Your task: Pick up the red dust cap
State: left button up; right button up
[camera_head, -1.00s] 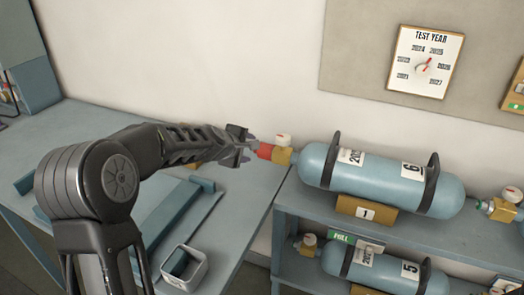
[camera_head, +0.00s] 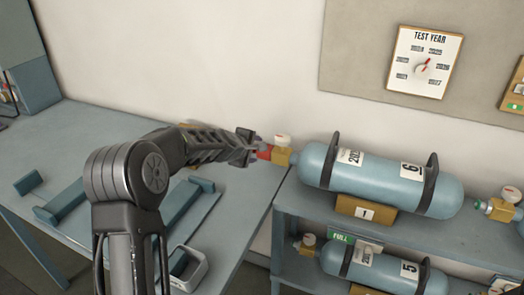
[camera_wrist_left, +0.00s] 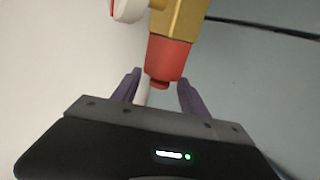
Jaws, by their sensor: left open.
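The red dust cap (camera_head: 264,152) sits on the brass valve (camera_head: 281,157) at the left end of the upper blue cylinder (camera_head: 382,178). My left gripper (camera_head: 256,149) is at the cap's left side, and its fingers partly hide the cap in the head view. In the left wrist view the red cap (camera_wrist_left: 167,60) hangs from the brass valve (camera_wrist_left: 180,18), and its narrow tip reaches between the two open purple fingers (camera_wrist_left: 159,88). Whether a finger touches the cap cannot be told. My right gripper is not in view.
A white knob (camera_head: 283,140) stands on top of the valve. A second cylinder (camera_head: 384,270) lies on the shelf below. A blue bench (camera_head: 90,137) with a cradle and an open box (camera_head: 188,268) is under my left arm. The wall is close behind.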

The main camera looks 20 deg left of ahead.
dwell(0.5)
pick_arm(q)
grip_shut()
dwell(0.3)
